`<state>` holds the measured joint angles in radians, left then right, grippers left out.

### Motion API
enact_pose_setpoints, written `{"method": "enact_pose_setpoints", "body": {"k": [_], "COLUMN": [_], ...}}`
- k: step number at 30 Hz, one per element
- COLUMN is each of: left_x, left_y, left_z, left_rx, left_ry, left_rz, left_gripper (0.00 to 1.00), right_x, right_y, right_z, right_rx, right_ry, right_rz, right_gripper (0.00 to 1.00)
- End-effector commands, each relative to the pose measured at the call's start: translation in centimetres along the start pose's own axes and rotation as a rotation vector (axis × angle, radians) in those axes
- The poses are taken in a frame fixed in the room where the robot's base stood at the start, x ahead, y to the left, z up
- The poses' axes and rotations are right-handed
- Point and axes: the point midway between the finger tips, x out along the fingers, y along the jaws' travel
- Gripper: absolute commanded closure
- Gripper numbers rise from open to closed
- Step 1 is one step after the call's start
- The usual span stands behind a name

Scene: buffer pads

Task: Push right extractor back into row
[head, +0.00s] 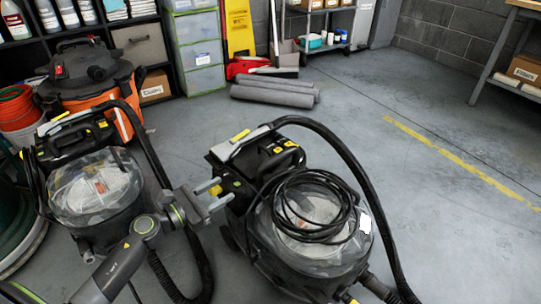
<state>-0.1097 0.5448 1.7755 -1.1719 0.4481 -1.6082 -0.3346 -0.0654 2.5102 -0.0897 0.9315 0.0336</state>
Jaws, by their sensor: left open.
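The right extractor (330,240) is a black and grey machine with a clear dome, a coiled black cable on top and a hose arching over its right side. It stands on the floor, right of the left extractor (95,185), which has a similar clear dome. My left gripper (218,193) is open, its two fingers pointing right at the rear left side of the right extractor, close to its black body. I cannot tell whether they touch. My right gripper is not in view.
An orange and black vacuum (92,80) stands behind the left extractor. Rolled grey mats (275,92) lie on the floor at the back. A yellow floor line (460,162) runs across the clear floor at right. A workbench (500,75) stands at the far right.

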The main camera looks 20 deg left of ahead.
Motion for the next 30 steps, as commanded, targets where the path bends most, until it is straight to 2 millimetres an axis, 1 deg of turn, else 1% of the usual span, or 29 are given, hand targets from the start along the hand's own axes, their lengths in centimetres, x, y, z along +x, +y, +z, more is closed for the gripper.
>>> {"method": "enact_pose_setpoints", "body": {"k": [2,5,11,21,25,30], "left_x": [0.5,1.8,5.9,13.1,15.2,16.8], "left_y": [-0.1,0.0,-0.1,-0.1,-0.1,-0.1], "left_z": [0.0,0.1,0.2,-0.1,-0.1,-0.1], "left_rx": [0.005,0.003,-0.001,-0.002,-0.003,-0.002], "left_ry": [0.0,-0.004,-0.005,-0.004,-0.003,-0.001], "left_rz": [-0.005,-0.003,-0.002,-0.001,-0.002,-0.001], "left_gripper": [0.55,0.55,0.55,0.55,0.55,0.55], "right_x": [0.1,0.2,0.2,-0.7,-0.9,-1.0], "right_y": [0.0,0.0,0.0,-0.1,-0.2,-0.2], "right_z": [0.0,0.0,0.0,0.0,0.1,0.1], "right_rx": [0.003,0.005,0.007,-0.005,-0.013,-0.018], "right_ry": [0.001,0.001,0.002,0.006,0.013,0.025], "right_rz": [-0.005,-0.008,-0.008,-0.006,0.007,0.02], "right_gripper": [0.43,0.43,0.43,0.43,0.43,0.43]}}
